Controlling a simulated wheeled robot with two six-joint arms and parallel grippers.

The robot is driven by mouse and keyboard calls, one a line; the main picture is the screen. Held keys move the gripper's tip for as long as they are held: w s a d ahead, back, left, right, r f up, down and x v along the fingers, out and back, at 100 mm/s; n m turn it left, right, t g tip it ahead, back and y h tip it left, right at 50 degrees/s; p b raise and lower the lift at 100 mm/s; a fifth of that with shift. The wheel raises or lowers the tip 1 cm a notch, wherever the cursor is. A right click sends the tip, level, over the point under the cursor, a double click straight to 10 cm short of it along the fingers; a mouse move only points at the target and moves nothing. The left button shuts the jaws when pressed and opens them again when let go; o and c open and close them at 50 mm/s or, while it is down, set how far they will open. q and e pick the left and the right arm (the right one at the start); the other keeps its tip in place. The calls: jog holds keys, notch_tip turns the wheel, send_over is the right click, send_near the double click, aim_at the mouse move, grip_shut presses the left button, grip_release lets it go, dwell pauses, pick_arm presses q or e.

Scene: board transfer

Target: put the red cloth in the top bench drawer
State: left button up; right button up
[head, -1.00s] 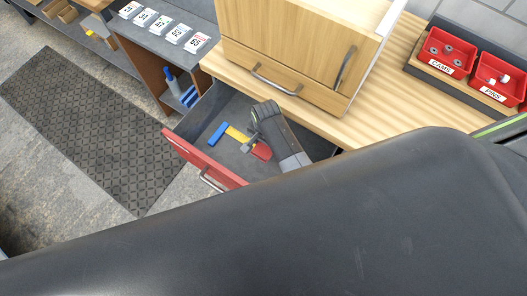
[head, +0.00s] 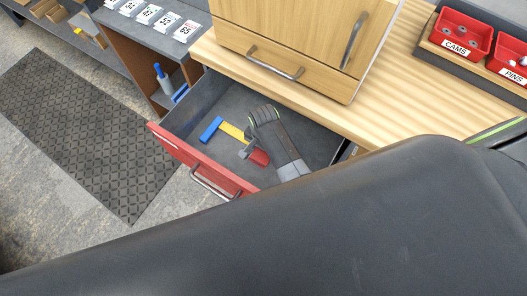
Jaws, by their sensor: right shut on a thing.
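The red-fronted bench drawer (head: 175,148) stands pulled open below the wooden bench top. My right gripper (head: 247,150) reaches down into it and is shut on the red cloth (head: 259,157). Only a small part of the cloth shows beside the gripper; the rest is hidden behind it. I cannot tell whether the cloth touches the drawer floor. My left gripper is not in view.
A tool with a blue end and yellow bar (head: 231,131) lies in the drawer beside my right gripper. A wooden cabinet (head: 290,40) stands on the bench top (head: 400,95). Red CAMS (head: 464,32) and PINS (head: 507,58) bins stand at right.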

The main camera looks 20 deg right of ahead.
jog(key=shift+f, duration=0.1)
jog(key=o, duration=1)
jog(key=shift+o, duration=0.2)
notch_tip(320, 180, up, 12)
jog(key=p, duration=1.3)
